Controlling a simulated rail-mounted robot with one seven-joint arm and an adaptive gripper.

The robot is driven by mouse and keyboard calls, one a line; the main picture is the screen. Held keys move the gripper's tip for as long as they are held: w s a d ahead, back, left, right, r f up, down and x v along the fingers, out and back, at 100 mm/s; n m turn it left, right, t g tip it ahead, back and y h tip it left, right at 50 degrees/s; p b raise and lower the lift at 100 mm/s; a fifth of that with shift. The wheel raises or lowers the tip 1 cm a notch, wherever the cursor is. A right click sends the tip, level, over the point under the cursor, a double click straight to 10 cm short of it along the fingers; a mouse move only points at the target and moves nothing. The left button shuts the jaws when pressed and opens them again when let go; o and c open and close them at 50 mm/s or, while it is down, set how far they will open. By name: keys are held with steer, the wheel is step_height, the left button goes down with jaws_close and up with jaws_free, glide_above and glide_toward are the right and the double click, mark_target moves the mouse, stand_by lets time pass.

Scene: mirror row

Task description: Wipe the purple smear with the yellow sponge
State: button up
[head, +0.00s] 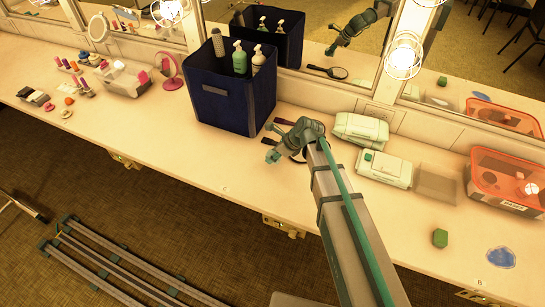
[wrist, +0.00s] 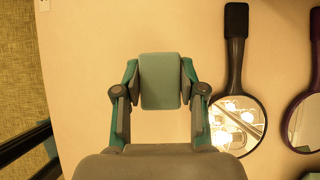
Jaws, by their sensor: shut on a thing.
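My gripper (head: 274,146) is low over the counter, in front of the dark blue bin. In the wrist view it is shut on a grey-green block (wrist: 160,82), held between both fingertips. I cannot tell whether this block is a sponge, and it does not look yellow. No clearly yellow sponge shows. A blue smear-like patch (head: 500,257) lies on the counter at the far right. It looks blue rather than purple. A green block (head: 440,238) lies left of it, apart from it.
The counter (head: 225,165) is mostly clear along its front. A black hand mirror (wrist: 235,70) and a purple one (wrist: 305,120) lie right of my gripper.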

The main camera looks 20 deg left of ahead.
steer(key=shift+r+p, duration=1.2)
steer(key=shift+r, duration=0.85)
steer(key=shift+f, duration=0.1)
